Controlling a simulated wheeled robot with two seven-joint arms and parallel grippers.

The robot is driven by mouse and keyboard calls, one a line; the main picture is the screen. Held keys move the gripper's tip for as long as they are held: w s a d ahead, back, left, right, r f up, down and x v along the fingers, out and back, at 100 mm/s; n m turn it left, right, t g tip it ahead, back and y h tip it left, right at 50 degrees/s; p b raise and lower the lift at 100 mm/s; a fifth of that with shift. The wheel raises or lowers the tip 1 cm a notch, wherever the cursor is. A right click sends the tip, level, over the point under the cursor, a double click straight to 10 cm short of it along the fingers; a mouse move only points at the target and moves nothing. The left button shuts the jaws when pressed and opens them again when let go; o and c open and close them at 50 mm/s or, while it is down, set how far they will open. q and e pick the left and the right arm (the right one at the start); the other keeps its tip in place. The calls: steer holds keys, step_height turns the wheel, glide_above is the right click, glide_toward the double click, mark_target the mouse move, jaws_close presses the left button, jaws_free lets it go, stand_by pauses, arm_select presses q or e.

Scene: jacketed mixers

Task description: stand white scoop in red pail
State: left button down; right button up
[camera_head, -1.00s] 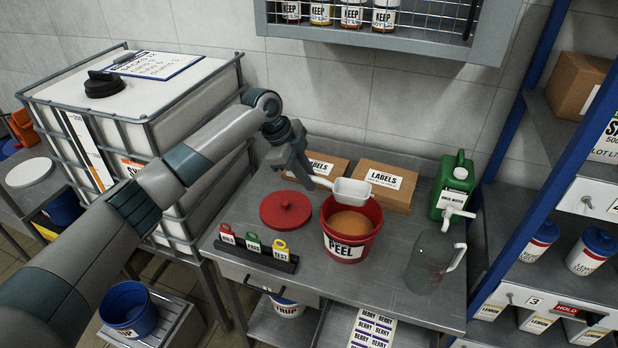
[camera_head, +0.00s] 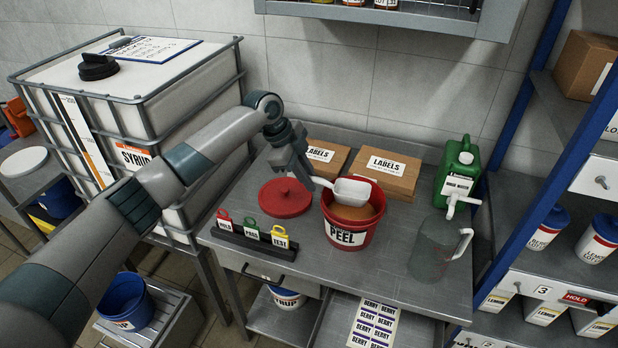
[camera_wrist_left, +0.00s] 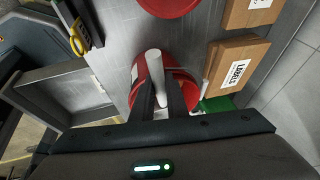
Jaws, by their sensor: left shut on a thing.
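The red pail (camera_head: 343,237), marked PEEL, stands on the steel table and holds an orange-brown content. My left gripper (camera_head: 306,175) is shut on the handle of the white scoop (camera_head: 352,190). The scoop is tilted, with its bowl over the pail's mouth near the far rim; I cannot tell whether it touches. In the left wrist view the gripper (camera_wrist_left: 161,100) holds the white handle (camera_wrist_left: 154,66) above the red pail (camera_wrist_left: 137,76), and the fingers hide much of the scoop. My right gripper is not in view.
A red lid (camera_head: 285,198) lies left of the pail. Two LABELS boxes (camera_head: 390,178) stand behind it. A green jug (camera_head: 457,172) and a clear pitcher (camera_head: 432,248) stand to the right. A tag rack (camera_head: 252,243) sits at the front left.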

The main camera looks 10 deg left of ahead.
arm_select(q)
steer(key=c, duration=1.7)
jaws_free()
steer(key=shift+o, duration=0.2)
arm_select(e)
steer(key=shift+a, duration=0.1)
arm_select(q)
steer(key=shift+a+r, duration=0.1)
steer(key=shift+r, duration=0.05)
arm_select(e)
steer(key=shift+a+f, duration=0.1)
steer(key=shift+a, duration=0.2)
